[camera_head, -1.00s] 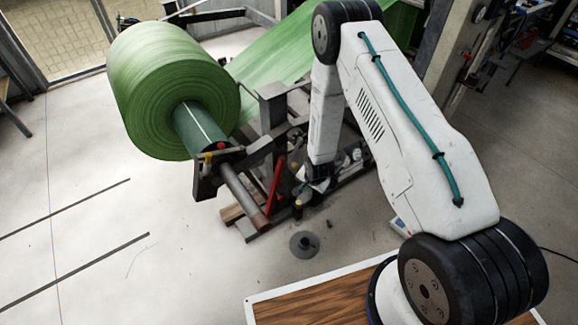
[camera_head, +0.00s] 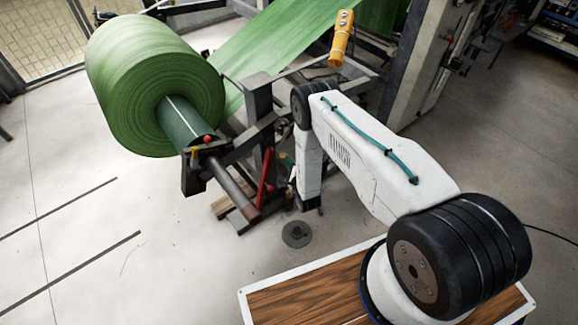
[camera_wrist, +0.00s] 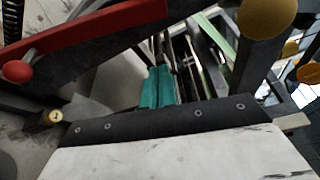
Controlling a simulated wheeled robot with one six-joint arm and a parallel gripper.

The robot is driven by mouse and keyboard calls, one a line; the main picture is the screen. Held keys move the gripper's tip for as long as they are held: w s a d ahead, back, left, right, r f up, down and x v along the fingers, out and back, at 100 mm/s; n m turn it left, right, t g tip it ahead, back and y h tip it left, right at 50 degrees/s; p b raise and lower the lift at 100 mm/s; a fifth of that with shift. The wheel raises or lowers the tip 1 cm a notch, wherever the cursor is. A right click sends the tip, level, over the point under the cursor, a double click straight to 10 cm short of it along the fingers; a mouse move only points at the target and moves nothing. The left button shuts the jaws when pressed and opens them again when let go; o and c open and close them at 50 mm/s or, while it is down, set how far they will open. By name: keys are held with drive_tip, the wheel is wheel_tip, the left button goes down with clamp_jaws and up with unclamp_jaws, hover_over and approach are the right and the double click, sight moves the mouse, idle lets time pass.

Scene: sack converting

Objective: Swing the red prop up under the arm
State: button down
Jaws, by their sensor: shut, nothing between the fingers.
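The red prop (camera_head: 266,172) stands steeply beside the dark stand, below the dark arm (camera_head: 238,147) that carries the green roll's core. Its red ball knob is near its lower part. In the wrist view the red prop (camera_wrist: 95,28) crosses the upper left, with the ball (camera_wrist: 18,73) at the left edge. My gripper (camera_wrist: 158,88), with teal fingers, is shut and empty, below and to the right of the prop and apart from it in that view. In the head view my gripper (camera_head: 286,160) is small and partly hidden by my wrist, just right of the prop.
The large green roll (camera_head: 145,85) sits on its core at left. A yellow pendant (camera_head: 341,40) hangs behind my arm. A dark round disc (camera_head: 297,234) lies on the floor. In the wrist view a yellow knob (camera_wrist: 267,17) is close at upper right.

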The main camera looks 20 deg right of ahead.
drive_tip(key=w+a, duration=0.3)
drive_tip(key=w, duration=0.1)
drive_tip(key=shift+w+a+r, duration=0.25)
drive_tip(key=shift+w+a, duration=0.05)
drive_tip(key=shift+w, duration=0.1)
